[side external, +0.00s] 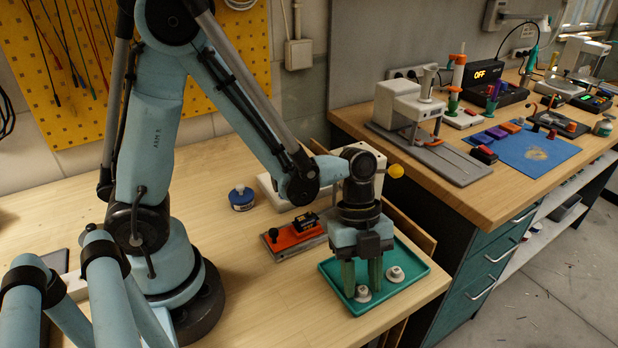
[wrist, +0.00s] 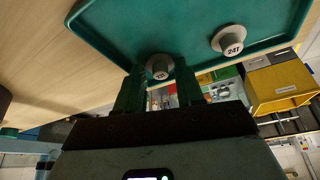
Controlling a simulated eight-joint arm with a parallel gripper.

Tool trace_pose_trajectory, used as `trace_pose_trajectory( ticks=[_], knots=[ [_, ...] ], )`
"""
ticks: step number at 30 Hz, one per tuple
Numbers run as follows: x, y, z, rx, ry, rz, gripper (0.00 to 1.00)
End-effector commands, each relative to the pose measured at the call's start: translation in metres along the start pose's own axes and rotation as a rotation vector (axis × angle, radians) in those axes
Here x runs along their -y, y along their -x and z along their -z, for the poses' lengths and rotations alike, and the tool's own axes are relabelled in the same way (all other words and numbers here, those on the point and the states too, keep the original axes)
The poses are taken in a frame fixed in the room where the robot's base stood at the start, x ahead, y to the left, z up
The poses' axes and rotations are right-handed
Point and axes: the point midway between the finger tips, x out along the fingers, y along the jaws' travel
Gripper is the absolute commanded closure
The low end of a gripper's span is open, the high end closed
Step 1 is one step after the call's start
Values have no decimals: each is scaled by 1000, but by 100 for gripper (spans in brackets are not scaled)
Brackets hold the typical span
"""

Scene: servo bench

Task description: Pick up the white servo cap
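Two white servo caps with round grey flanges sit on a teal tray (side external: 335,286) at the bench's front right corner. The nearer cap (side external: 363,294) is by my fingertips; in the wrist view this cap (wrist: 160,68) shows between the finger ends, its marking too small to read. The other cap (side external: 395,274) sits to the right; in the wrist view this cap (wrist: 232,40) reads "24T" and is clear of the fingers. My gripper (side external: 361,284) points down over the tray, its two green fingers apart. I cannot tell whether the fingers touch the nearer cap.
An orange-and-grey fixture (side external: 294,238) lies just left of the tray, and a blue-and-white jar (side external: 241,198) stands further back. A white box (side external: 285,193) is behind my wrist. The tray has a raised rim.

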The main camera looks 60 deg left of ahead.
Motion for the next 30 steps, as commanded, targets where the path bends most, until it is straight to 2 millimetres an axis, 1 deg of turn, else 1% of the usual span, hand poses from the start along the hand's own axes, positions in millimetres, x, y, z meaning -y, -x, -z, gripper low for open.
trace_pose_trajectory(
  ticks=[1,6,7,8,16,20,26,30],
  knots=[
    [0,0,0,0,0,0,63],
    [0,0,0,0,0,0,89],
    [0,0,0,0,0,0,94],
    [0,0,0,0,0,0,96],
    [0,1,0,0,0,0,96],
    [0,5,2,0,0,0,96],
    [0,20,8,0,0,0,96],
    [-1,40,16,0,0,0,96]
  ],
)
